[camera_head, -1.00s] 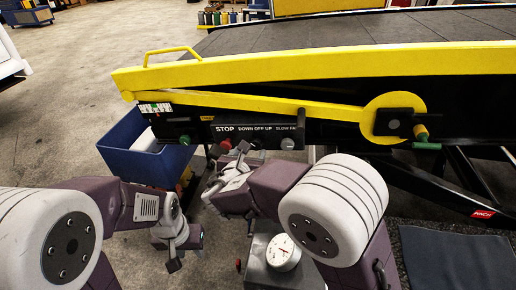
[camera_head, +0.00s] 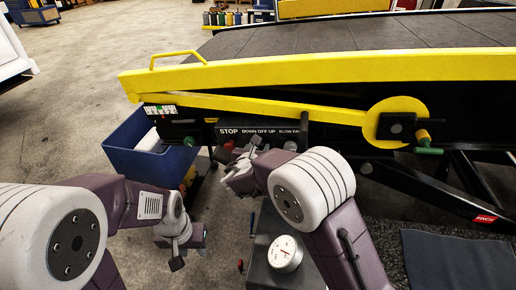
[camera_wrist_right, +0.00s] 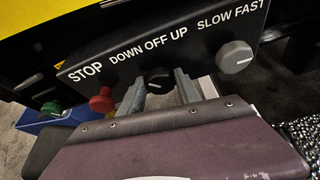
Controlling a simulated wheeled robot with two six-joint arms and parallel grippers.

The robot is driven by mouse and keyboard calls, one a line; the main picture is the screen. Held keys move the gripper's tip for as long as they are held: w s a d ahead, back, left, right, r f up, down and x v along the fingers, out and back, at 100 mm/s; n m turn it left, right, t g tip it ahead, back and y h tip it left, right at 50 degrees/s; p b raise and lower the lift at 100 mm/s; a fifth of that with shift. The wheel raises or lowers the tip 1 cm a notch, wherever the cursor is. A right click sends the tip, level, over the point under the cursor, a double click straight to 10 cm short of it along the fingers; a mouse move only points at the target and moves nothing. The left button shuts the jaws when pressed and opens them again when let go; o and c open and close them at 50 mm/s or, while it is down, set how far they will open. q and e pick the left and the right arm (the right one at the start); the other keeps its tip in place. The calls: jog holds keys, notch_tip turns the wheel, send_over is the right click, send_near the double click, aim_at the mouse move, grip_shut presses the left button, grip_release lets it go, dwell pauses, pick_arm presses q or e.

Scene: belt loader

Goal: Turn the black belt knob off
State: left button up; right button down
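The black belt knob (camera_wrist_right: 157,80) sits under the "DOWN OFF UP" label on the black control panel (camera_wrist_right: 135,52). A light mark shows on its face, but I cannot tell its setting. My right gripper (camera_wrist_right: 160,92) is open in the right wrist view, one finger on each side of the knob; I cannot tell whether they touch it. In the head view my right gripper (camera_head: 252,148) is at the panel and hides the black knob. My left gripper (camera_head: 188,248) hangs low at the left, away from the panel; its opening is unclear.
A red stop knob (camera_wrist_right: 102,100) is left of the black knob and a grey speed knob (camera_wrist_right: 234,56) is right of it. A green knob (camera_wrist_right: 51,108) is further left. A blue bin (camera_head: 145,162) stands below the yellow rail (camera_head: 300,71).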

jog(key=shift+s+d+f+m+t+y+b, duration=0.2)
jog(key=shift+m+y+b, duration=0.65)
jog(key=shift+b, duration=2.8)
jog(key=shift+w+d+r+m+t+y+b, duration=0.25)
jog(key=shift+m+b, duration=0.95)
jog(key=shift+b, duration=2.4)
jog(key=shift+s+a+f+m+t+y+b, duration=0.2)
jog(key=shift+m+y+b, duration=0.75)
jog(key=shift+b, duration=2.7)
jog(key=shift+d, duration=0.15)
jog(key=c, duration=0.9)
grip_release()
jog(key=shift+o, duration=0.2)
jog(key=v, duration=0.8)
jog(key=shift+s, duration=0.45)
